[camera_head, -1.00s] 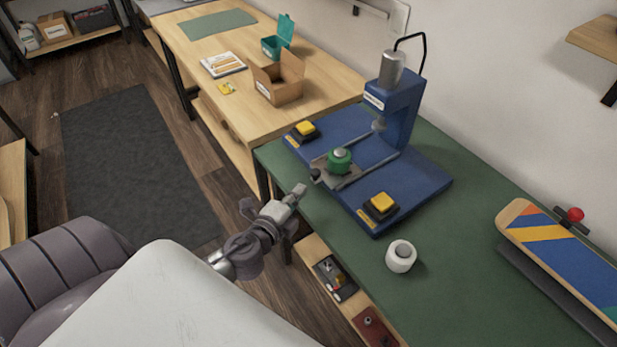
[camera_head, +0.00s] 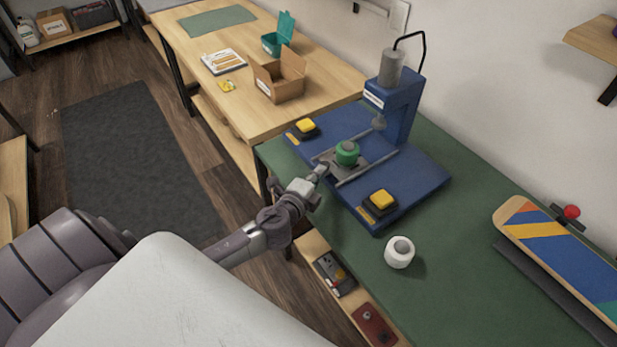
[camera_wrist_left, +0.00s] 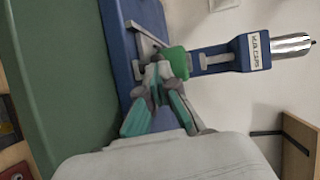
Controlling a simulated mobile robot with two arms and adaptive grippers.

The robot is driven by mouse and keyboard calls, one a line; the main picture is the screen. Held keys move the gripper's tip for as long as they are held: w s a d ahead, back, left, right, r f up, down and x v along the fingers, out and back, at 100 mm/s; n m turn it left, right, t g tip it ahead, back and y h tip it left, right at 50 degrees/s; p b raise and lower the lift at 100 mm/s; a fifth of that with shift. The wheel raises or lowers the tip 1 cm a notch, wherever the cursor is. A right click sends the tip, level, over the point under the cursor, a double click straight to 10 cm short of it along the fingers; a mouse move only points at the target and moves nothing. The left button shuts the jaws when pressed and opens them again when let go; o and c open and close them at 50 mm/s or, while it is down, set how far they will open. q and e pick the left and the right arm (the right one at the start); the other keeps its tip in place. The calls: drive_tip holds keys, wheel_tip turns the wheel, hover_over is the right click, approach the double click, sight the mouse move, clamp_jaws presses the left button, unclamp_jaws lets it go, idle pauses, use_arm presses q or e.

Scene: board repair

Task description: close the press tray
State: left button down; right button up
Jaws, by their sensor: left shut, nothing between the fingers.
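The blue press (camera_head: 400,105) stands on the green bench, with its column at the back and two rails running forward on its base. The grey press tray (camera_head: 352,169) sits on the rails, partly out in front of the press head. A green round part (camera_head: 347,152) rests on it. My left gripper (camera_head: 320,169) is shut and empty, its tips at the front edge of the tray. In the left wrist view the fingertips (camera_wrist_left: 160,72) are right by the tray front and the green part (camera_wrist_left: 177,60); contact is hard to tell. My right gripper is not in view.
Yellow buttons (camera_head: 380,200) sit on both sides of the press base. A white tape roll (camera_head: 399,251) stands on the green bench top, and a skateboard deck (camera_head: 560,245) is at the right. An open cardboard box (camera_head: 279,80) is on the wooden table behind.

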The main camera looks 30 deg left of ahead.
sight(350, 157)
use_arm(q)
drive_tip(key=w+d, duration=0.1)
drive_tip(key=w, duration=0.2)
drive_tip(key=w+d+b, duration=0.1)
drive_tip(key=w, duration=0.2)
drive_tip(key=w+d, duration=0.2)
drive_tip(key=w, duration=0.2)
drive_tip(key=shift+d+r, duration=0.1)
drive_tip(key=shift+r, duration=0.15)
drive_tip(key=shift+w+r, duration=0.1)
